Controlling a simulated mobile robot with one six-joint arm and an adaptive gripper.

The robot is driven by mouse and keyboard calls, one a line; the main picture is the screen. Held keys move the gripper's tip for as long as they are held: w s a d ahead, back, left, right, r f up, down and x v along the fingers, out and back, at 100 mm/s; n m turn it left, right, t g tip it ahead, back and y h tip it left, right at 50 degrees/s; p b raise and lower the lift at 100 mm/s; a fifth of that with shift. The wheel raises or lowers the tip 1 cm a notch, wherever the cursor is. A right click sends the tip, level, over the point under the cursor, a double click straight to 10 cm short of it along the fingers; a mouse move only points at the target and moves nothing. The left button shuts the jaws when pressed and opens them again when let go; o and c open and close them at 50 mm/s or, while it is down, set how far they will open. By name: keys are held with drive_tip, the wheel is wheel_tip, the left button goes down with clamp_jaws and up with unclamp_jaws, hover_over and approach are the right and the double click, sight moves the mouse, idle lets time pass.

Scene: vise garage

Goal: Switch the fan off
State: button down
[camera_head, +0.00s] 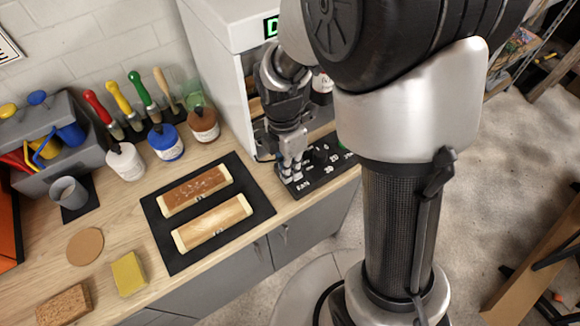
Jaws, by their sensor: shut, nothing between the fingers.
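A black control panel (321,165) with knobs and white markings lies at the front base of a white cabinet (225,62) with a green-lit display. The fan itself cannot be made out, and the lettering is too small to read for certain. My gripper (291,172) is shut and empty. It points down at the left part of the panel and hides some of it. I cannot tell whether the fingertips touch a control.
Two wooden blocks lie on a black mat (257,205) left of the panel. Several paint jars and brushes, a grey cup (68,192), a yellow sponge (129,273) and a grey tool holder (78,147) occupy the bench's left. My arm covers the right of the view.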

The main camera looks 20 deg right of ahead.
drive_tip(key=shift+s+f+p, duration=0.35)
drive_tip(key=shift+p, duration=0.05)
drive_tip(key=shift+s+d+p, duration=0.1)
drive_tip(key=shift+s+p, duration=0.1)
drive_tip(key=shift+p, duration=0.25)
drive_tip(key=shift+s+f, duration=0.25)
drive_tip(key=shift+f, duration=0.15)
drive_tip(key=shift+w, duration=0.1)
drive_tip(key=shift+w+r+p, duration=0.2)
drive_tip(key=shift+w+p, duration=0.15)
drive_tip(key=shift+w, duration=0.2)
drive_tip(key=shift+w+a+r+p, duration=0.15)
drive_tip(key=shift+a+r+p, duration=0.05)
drive_tip(key=shift+r+p, duration=0.15)
wheel_tip(320, 180, up, 14)
drive_tip(key=s+p, duration=0.2)
drive_tip(key=p, duration=0.4)
drive_tip(key=shift+d+f, duration=0.2)
drive_tip(key=shift+d, duration=0.2)
drive_tip(key=shift+s, duration=0.15)
